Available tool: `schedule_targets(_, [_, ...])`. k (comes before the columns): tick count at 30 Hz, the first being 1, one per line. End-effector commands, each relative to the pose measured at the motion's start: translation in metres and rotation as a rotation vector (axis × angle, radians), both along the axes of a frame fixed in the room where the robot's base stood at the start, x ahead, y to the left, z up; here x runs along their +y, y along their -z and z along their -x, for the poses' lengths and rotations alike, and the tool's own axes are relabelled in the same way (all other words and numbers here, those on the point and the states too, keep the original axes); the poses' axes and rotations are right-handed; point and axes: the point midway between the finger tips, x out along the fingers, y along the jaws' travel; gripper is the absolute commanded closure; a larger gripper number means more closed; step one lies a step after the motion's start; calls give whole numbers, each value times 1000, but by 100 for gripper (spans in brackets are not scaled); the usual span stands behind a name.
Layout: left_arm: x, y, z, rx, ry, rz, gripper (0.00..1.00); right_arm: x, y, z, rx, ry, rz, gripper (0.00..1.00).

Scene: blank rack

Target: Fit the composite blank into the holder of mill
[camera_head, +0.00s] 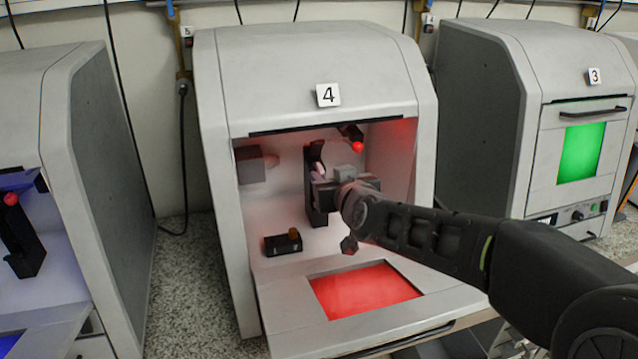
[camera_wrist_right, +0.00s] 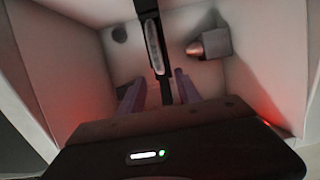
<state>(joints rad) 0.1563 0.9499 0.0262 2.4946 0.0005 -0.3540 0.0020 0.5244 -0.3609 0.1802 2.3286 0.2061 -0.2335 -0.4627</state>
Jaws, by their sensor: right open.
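Mill 4 (camera_head: 310,75) stands in the middle of the head view with its front door folded down. Inside it is an upright black holder (camera_head: 313,210), which also shows in the right wrist view (camera_wrist_right: 148,10). A pale, rounded, elongated piece, apparently the composite blank (camera_wrist_right: 154,48), sits upright in the holder's frame; whether it is fully seated I cannot tell. My right gripper (camera_wrist_right: 160,92) is inside the mill, open, its fingers apart on either side of the holder's line, below the pale piece. In the head view my right gripper (camera_head: 326,187) partly hides the holder. My left gripper is not in view.
A grey spindle block (camera_head: 251,164) is on the chamber's left wall. A small black box with an orange knob (camera_head: 294,233) is on the chamber floor. The lowered door with a red window (camera_head: 365,290) lies under my arm. Mill 3 (camera_head: 565,65) is closed at right.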

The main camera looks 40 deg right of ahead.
Motion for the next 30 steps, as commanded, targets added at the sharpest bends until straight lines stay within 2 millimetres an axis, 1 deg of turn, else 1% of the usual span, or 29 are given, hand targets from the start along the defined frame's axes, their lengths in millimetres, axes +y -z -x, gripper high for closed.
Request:
schedule_targets(5, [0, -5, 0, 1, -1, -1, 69, -3, 3, -11, 4, -1, -2, 60])
schedule_targets(12, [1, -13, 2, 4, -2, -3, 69, -12, 13, -40, 4, -1, -2, 60])
schedule_targets(15, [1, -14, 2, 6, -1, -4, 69, -15, 15, -46, 3, -1, -1, 60])
schedule_targets(30, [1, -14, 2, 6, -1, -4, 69, -15, 16, -47, 1, 0, 0, 60])
